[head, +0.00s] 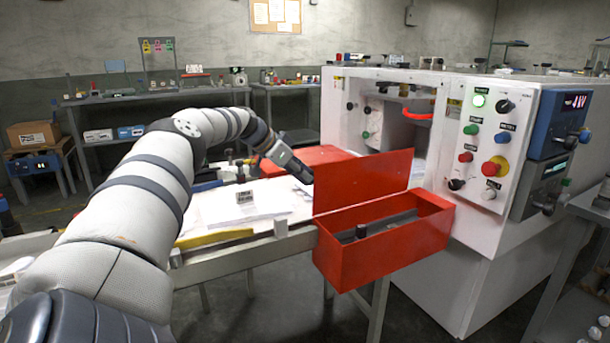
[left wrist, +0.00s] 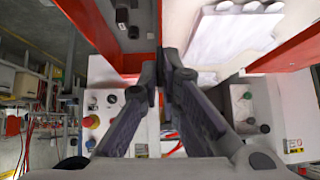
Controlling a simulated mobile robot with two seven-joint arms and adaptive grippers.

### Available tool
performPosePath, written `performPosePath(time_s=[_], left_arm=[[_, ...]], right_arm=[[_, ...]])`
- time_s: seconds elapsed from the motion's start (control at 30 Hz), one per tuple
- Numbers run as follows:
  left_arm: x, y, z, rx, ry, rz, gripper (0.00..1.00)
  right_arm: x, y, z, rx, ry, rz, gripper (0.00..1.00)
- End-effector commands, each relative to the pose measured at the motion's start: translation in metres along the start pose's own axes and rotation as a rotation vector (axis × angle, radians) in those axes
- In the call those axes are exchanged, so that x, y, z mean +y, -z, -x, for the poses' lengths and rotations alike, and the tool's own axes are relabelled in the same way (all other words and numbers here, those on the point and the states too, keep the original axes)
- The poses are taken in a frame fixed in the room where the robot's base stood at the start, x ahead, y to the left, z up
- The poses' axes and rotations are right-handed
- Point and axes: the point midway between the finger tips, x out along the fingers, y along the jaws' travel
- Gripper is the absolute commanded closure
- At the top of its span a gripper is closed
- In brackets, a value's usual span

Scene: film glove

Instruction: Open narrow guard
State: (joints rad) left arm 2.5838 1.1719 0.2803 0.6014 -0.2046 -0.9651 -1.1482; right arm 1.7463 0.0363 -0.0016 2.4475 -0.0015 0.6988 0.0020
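The narrow guard seems to be the upright red panel (head: 362,182) at the machine's front, behind an open red tray (head: 385,243); no label names it. My left gripper (head: 303,175) is at the panel's left edge in the head view, its fingertips hard to make out. In the left wrist view the panel shows edge-on as a thin red strip (left wrist: 160,25). The fingers of my left gripper (left wrist: 160,75) close in to a narrow gap in line with that strip and appear shut on the edge. My right gripper is not in view.
Shelves stand along the back wall.

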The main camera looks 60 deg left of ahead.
Motion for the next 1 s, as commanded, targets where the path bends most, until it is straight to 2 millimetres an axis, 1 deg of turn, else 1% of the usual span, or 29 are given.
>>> performPosePath(time_s=[0.17, 0.2, 0.27, 0.53, 0.63, 1.0], left_arm=[[0.0, 0.001, 0.0, 0.002, 0.001, -0.001, 1.0], [0.0, 0.001, 0.0, 0.002, 0.001, -0.001, 0.88], [0.0, 0.001, 0.0, 0.001, 0.001, -0.001, 0.75], [0.0, 0.0, 0.0, -0.001, 0.0, -0.001, 0.75], [0.0, 0.0, 0.003, -0.001, 0.0, -0.001, 0.75], [0.003, 0.001, 0.045, 0.008, -0.012, 0.002, 0.75]], right_arm=[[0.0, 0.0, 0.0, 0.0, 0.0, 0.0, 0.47], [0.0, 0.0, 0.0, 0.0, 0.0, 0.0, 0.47], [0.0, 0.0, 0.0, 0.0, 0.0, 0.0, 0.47], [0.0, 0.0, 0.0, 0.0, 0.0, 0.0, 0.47], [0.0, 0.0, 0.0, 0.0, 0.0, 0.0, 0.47], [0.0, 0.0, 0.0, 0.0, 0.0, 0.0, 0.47]])
